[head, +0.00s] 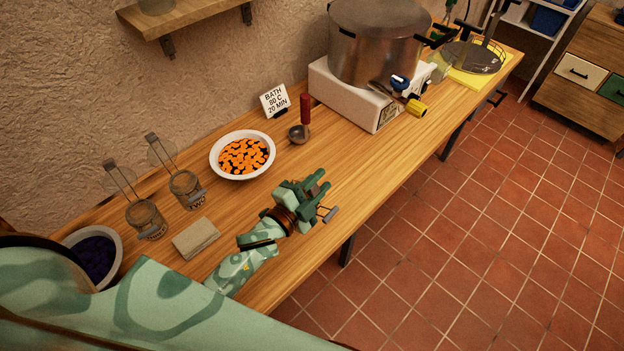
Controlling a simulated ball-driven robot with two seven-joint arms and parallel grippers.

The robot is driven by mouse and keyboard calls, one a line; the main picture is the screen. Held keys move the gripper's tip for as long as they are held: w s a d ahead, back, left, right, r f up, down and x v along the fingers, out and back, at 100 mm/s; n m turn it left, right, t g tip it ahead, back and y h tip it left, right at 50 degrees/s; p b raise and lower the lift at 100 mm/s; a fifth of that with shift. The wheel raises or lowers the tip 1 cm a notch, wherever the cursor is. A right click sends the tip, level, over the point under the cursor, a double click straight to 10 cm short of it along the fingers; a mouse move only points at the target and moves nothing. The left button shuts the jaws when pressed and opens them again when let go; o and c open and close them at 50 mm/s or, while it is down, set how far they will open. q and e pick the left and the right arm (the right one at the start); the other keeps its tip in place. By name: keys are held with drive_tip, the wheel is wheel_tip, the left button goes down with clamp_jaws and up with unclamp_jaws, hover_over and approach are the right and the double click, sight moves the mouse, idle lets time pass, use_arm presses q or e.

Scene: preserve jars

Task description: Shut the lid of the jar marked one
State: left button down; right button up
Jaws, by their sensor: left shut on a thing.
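My left gripper (318,184) is over the front edge of the wooden table, its dark green fingers pointing up and to the right. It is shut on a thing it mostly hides. A grey clasp on a wire (329,214) sticks out beside it, like those on the other jars, so this seems to be the jar marked one; its label and lid are hidden. A glass jar marked two (184,188) and another glass jar (146,219), its label hard to read, stand at the left with lids tilted up open. My right gripper is not in view.
A folded cloth (196,238) and a bowl of dark fruit (95,252) are at the left. A big pot (378,45) stands at the back. Bare table (365,158) lies right of the gripper.

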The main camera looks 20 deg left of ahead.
use_arm(q)
drive_tip(key=shift+s+d+f+m+b, duration=0.15)
drive_tip(key=shift+d+f+m+b, duration=0.2)
drive_tip(key=shift+f+b, duration=0.35)
drive_tip(key=shift+s+d+f+m+b, duration=0.15)
drive_tip(key=shift+d+f+b, duration=0.3)
drive_tip(key=shift+f, duration=0.45)
drive_tip(key=c, duration=1.1)
unclamp_jaws()
drive_tip(key=shift+c, duration=0.2)
drive_tip(key=shift+w, duration=0.1)
drive_tip(key=b+v, duration=0.1)
drive_tip(key=v, duration=1.5)
